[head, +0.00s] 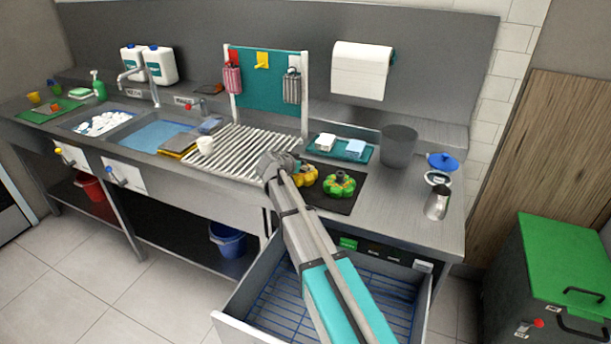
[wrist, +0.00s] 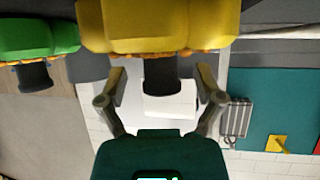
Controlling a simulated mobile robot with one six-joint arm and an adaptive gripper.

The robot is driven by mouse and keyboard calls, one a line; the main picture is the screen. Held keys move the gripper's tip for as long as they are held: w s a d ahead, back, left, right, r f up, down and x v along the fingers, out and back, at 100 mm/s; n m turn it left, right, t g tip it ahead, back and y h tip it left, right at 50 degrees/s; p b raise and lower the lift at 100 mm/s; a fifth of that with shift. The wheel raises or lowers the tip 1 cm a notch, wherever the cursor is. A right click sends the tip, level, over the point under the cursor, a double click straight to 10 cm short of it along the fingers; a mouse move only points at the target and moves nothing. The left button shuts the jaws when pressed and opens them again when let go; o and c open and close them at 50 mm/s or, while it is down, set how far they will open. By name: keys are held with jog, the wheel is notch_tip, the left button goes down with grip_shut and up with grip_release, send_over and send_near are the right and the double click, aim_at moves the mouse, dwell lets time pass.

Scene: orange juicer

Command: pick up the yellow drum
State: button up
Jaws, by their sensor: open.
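The yellow drum (head: 306,175) stands on a black mat (head: 330,203) beside the green drum (head: 340,185), partly hidden by my arm in the head view. In the wrist view, the yellow drum (wrist: 160,28) fills the top middle, with a dark stub (wrist: 161,76) sticking out of it. The green drum (wrist: 38,36) is at the upper left there. My gripper (wrist: 161,81) is open, its two fingers on either side of the stub with visible gaps. In the head view my wrist is just left of the yellow drum; the fingers cannot be made out.
A ribbed drainer (head: 235,150) lies left of the mat. Behind are a teal tray (head: 326,151) with white blocks and a grey bin (head: 398,146). A metal jug (head: 437,203) stands right. An open drawer (head: 262,292) is below my arm.

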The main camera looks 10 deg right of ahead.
grip_shut()
dwell(0.5)
jog(key=shift+r, duration=0.15)
notch_tip(320, 180, up, 3)
jog(key=p, duration=0.3)
jog(key=s+d+r+p+v, duration=0.1)
jog(key=d+p+v, duration=0.1)
jog(key=p+v, duration=0.8)
jog(key=shift+r+v, duration=0.2)
jog(key=shift+v, duration=3.3)
jog(key=shift+d, duration=0.2)
